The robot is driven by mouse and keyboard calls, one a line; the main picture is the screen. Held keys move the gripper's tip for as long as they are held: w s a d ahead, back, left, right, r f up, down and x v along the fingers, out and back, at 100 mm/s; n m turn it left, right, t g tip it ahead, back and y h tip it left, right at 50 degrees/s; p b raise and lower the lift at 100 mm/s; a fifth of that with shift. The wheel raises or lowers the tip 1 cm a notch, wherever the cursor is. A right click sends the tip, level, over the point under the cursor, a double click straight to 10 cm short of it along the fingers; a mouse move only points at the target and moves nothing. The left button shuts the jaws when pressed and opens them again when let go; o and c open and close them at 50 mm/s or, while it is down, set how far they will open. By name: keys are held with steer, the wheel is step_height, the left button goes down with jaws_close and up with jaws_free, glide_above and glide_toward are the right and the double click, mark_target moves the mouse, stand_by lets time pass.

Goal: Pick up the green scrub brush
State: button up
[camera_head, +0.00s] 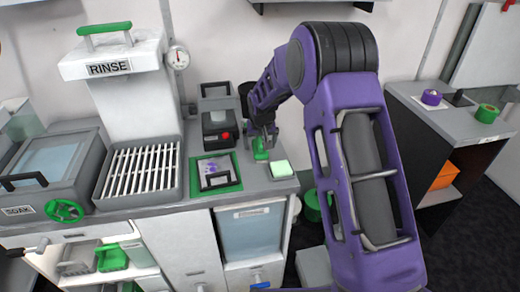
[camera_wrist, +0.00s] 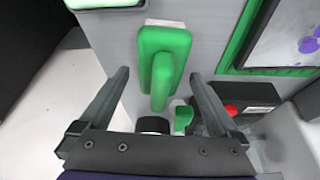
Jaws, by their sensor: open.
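The green scrub brush (camera_head: 260,150) lies near the right end of the grey counter, its green handle up. In the wrist view the brush (camera_wrist: 163,62) shows its raised green handle, with a pale strip at its far edge. My gripper (camera_head: 263,130) is over the brush from above. In the wrist view my gripper (camera_wrist: 158,80) is open, one finger on each side of the brush. Gaps show between the fingers and the handle. In the head view the fingertips are small and partly merge with the brush, so contact is unclear.
A pale green sponge block (camera_head: 281,168) sits right of the brush. A green-framed panel with a black handle (camera_head: 217,172) lies left. A dark device with a red button (camera_head: 220,128) stands behind. The counter's right edge is close; a side bench (camera_head: 450,118) stands beyond.

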steer(key=shift+w+f, duration=0.15)
steer(key=shift+f, duration=0.15)
steer(key=c, duration=1.5)
steer(key=shift+o, duration=0.2)
steer(key=shift+r, duration=0.1)
steer(key=shift+s+r, duration=0.3)
steer(key=shift+s, duration=0.05)
steer(key=s+r, duration=0.2)
steer(key=s, duration=0.2)
steer(key=s+d+r, duration=0.1)
steer(key=s+r, duration=0.2)
steer(key=s, duration=0.2)
steer(key=s+r, duration=0.2)
steer(key=s, duration=0.2)
steer(key=shift+s+d+r, duration=0.15)
steer(key=shift+d, duration=0.05)
